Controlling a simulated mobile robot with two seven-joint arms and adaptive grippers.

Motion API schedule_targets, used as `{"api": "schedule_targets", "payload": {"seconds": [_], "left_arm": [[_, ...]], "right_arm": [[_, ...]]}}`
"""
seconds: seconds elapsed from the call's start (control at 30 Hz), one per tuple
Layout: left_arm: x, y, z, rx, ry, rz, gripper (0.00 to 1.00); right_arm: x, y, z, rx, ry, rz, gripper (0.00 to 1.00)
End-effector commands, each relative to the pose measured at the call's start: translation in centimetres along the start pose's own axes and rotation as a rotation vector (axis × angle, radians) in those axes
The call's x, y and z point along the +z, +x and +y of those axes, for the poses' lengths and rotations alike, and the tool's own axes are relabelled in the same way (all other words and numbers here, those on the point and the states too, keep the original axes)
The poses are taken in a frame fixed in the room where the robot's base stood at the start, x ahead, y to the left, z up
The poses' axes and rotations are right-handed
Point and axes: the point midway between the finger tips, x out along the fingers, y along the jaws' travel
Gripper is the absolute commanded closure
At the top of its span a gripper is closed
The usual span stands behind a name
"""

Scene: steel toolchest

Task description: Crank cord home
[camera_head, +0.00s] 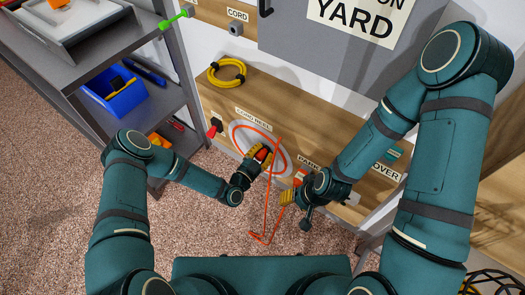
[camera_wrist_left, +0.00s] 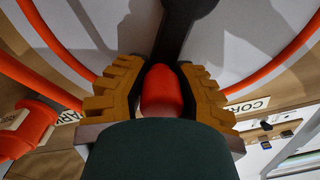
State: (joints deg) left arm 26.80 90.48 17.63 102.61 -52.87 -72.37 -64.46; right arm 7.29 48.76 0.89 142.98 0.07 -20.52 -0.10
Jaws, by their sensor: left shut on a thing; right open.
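The cord reel (camera_head: 235,130) is a pale disc with an orange rim on the wooden bench front. My left gripper (camera_head: 261,156) is shut on its red crank knob, which shows between the yellow finger pads in the left wrist view (camera_wrist_left: 162,88). A black crank arm (camera_wrist_left: 183,35) runs up from the knob. The orange cord (camera_head: 266,200) hangs from the reel in a loop and rises toward an orange plug (camera_head: 301,177) by the PARK label; an orange fitting also shows in the left wrist view (camera_wrist_left: 25,130). My right gripper (camera_head: 288,197) is open beside the plug; whether they touch is unclear.
A coiled yellow cord (camera_head: 227,73) lies on the bench top. A red-handled part (camera_head: 215,126) sticks out left of the reel. Shelves with a blue bin (camera_head: 118,94) stand at the left.

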Motion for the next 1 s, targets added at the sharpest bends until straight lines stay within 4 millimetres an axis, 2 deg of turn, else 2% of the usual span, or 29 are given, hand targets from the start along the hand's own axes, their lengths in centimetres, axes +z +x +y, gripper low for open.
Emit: {"api": "schedule_targets", "payload": {"seconds": [0.27, 0.3, 0.4, 0.77, 0.87, 1.0], "left_arm": [[0.0, -0.1, 0.2, 0.005, -0.004, -0.001, 1.0], [0.0, -0.1, 0.2, 0.005, -0.004, -0.001, 0.69], [0.0, 0.0, 0.2, 0.004, -0.004, 0.0, 0.36], [0.0, -0.3, 0.1, 0.002, -0.002, -0.001, 0.36], [0.1, -1.2, 0.1, 0.003, -0.002, -0.002, 0.36], [0.1, -3.6, 0.0, 0.002, -0.002, -0.003, 0.36]], "right_arm": [[0.0, 0.0, 0.0, 0.0, 0.0, 0.0, 0.53], [0.0, 0.0, 0.0, 0.0, 0.0, 0.0, 0.53], [0.0, 0.0, 0.0, 0.0, 0.0, 0.0, 0.53], [0.0, 0.0, 0.0, 0.0, 0.0, 0.0, 0.53], [0.0, 0.0, 0.0, 0.0, 0.0, 0.0, 0.53], [0.0, 0.0, 0.0, 0.0, 0.0, 0.0, 0.53]]}}
